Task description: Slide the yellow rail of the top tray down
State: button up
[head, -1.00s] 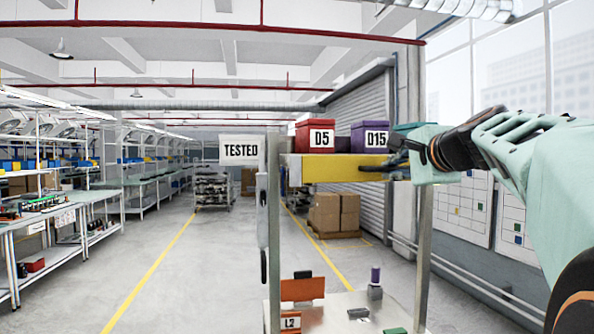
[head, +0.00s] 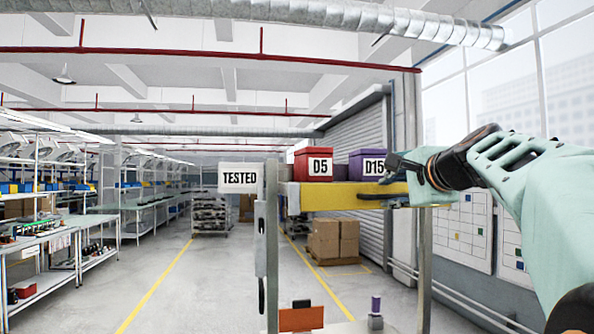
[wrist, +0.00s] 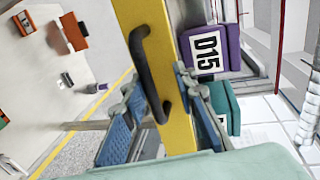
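The yellow rail (head: 330,198) runs along the front of the top tray. It carries a black handle (wrist: 150,72), which shows along the rail in the wrist view. My gripper (wrist: 158,92) is open, its two blue-padded fingers well apart on either side of the rail. The handle's near end lies between them, closer to the left finger; contact cannot be told. In the head view my gripper (head: 398,165) is at the right end of the rail, near the handle. A red box D5 (head: 302,166) and a purple box D15 (head: 360,166) sit on the tray.
The rack's metal posts (head: 272,260) stand at both sides of the tray. A lower shelf shows an orange holder (head: 301,318) and a purple-topped item (head: 375,306). A TESTED sign (head: 240,178) is at the left post.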

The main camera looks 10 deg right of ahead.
notch_tip(320, 180, up, 8)
jog(key=shift+w+f, duration=0.1)
jog(key=shift+o, duration=1.1)
jog(key=shift+r, duration=0.55)
jog(key=shift+w+f, duration=0.1)
jog(key=shift+f, duration=0.35)
jog(key=shift+c, duration=0.6)
jog(key=shift+s, duration=0.3)
jog(key=shift+c, duration=0.5)
jog(key=v, duration=1.1)
jog(key=shift+s+f, duration=0.25)
jog(key=shift+s, duration=0.2)
